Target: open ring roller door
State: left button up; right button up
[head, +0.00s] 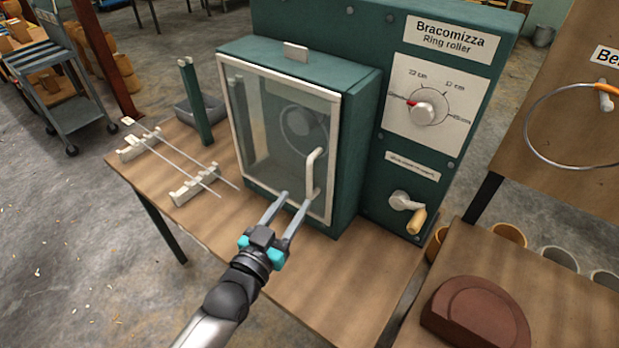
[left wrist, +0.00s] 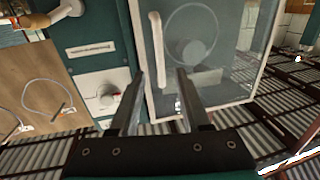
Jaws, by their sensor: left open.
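The ring roller (head: 386,110) is a green machine on a wooden table. Its glass door (head: 280,135) has a white frame and looks closed against the box. A white bar handle (head: 313,172) stands upright near the door's right edge; it also shows in the left wrist view (left wrist: 156,55). My left gripper (head: 296,199) is open and empty, with its fingertips just below and in front of the handle. In the left wrist view the handle's lower end appears between the fingertips (left wrist: 160,74), nearer the left one; I cannot tell whether they touch. My right gripper is out of view.
A dial (head: 423,113) and a crank (head: 408,203) are on the machine's front panel, right of the door. Metal rods (head: 185,160) rest on white holders at the table's left, near a green post (head: 195,105). A brown block (head: 475,312) lies on another table.

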aim_at(308, 181)
pick_arm(q)
jog(key=x, duration=0.8)
jog(key=shift+w+d+b, duration=0.1)
jog(key=shift+w+b, duration=0.1)
jog(key=shift+b, duration=0.1)
grip_shut()
dwell(1.1)
